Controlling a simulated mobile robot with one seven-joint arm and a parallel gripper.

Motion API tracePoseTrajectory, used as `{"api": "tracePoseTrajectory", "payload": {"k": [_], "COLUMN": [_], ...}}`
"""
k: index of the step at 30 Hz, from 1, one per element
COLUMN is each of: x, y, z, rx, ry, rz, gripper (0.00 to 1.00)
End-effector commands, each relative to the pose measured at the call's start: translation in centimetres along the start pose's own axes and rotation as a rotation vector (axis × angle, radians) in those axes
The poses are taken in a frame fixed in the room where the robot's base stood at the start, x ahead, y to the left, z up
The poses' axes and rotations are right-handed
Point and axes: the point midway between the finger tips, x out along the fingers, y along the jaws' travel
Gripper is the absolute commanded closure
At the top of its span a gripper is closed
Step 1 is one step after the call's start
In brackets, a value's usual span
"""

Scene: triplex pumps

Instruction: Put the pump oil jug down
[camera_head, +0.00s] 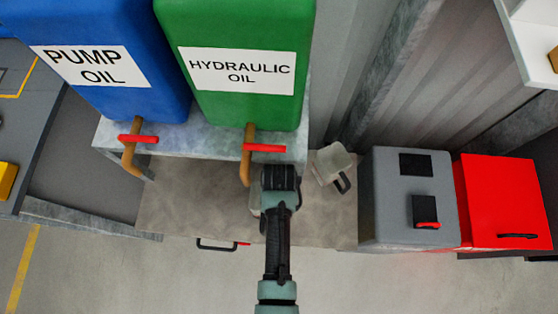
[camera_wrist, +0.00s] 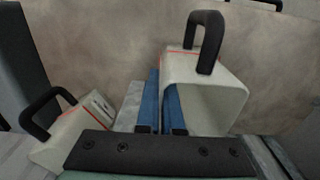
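A pale jug with a black handle (camera_wrist: 225,95) is at the right of the wrist view, its open mouth facing the camera. My gripper (camera_head: 280,180) also shows in the wrist view (camera_wrist: 162,105), its two blue fingers close together with this jug's wall between them. In the head view only a pale sliver of the held jug (camera_head: 255,201) shows left of my gripper. A second pale jug (camera_head: 331,161) stands to the right on the bench. It also shows at the left of the wrist view (camera_wrist: 75,130), with a label too small to read.
The blue pump oil tank (camera_head: 110,85) and green hydraulic oil tank (camera_head: 240,110) stand behind, with red-handled taps. A grey box (camera_head: 400,220) and red box (camera_head: 500,195) are at the right. The bench top (camera_head: 185,205) has bare room to the left.

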Motion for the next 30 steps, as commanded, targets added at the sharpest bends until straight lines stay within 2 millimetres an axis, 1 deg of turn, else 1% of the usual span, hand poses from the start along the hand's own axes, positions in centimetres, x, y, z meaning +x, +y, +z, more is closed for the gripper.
{"api": "tracePoseTrajectory", "payload": {"k": [1, 5, 6, 7, 15, 19, 23, 30], "x": [0.2, 0.2, 0.2, 0.2, 0.1, -0.8, -3.2, -8.4], "y": [0.0, 0.0, 0.0, 0.0, 0.0, 0.0, 0.0, 0.0], "z": [0.0, 0.0, 0.0, 0.0, 0.0, -0.1, -0.1, -0.1], "rx": [0.000, 0.000, 0.000, 0.000, 0.000, 0.000, 0.000, 0.000], "ry": [0.000, 0.000, 0.000, 0.000, 0.000, 0.002, 0.003, 0.004], "rz": [0.000, 0.000, 0.000, 0.000, 0.000, 0.000, 0.000, 0.000], "gripper": [1.00, 0.77, 0.70, 0.67, 0.67, 0.67, 0.67, 0.67]}}
